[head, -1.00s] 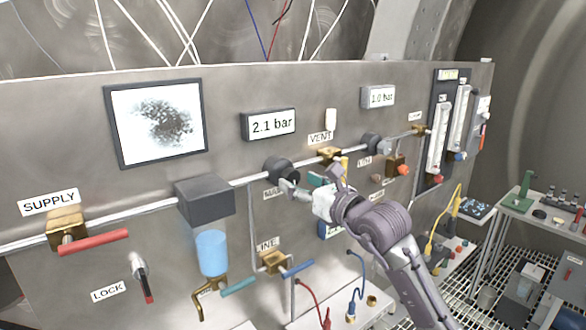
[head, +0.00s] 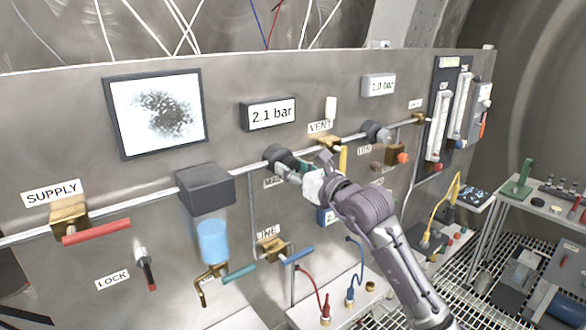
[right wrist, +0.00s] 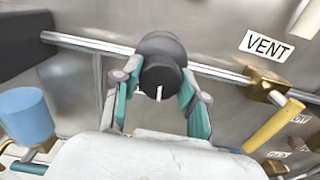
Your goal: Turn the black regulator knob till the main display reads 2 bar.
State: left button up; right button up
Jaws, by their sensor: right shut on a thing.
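The black regulator knob (head: 275,154) sits on the steel pipe below the main display (head: 270,114), which reads 2.1 bar. My right gripper (head: 290,170) reaches it from the lower right. In the right wrist view the knob (right wrist: 160,74) points at the camera with a white mark on its face. The teal fingers of the gripper (right wrist: 159,98) stand on either side of it and are shut on it. My left gripper is not in view.
A yellow vent handle (right wrist: 272,126) is close on the right. A second display (head: 379,86) reads 1.0 bar. A dark box (head: 205,188) with a blue bowl (head: 213,240) is at left. A red supply handle (head: 96,232) is farther left.

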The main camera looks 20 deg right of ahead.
jog(key=shift+f+n+b, duration=0.15)
jog(key=shift+n+b, duration=0.35)
jog(key=shift+b, duration=0.5)
jog(key=o, duration=1.1)
jog(key=shift+o, duration=0.2)
jog(key=v, duration=1.2)
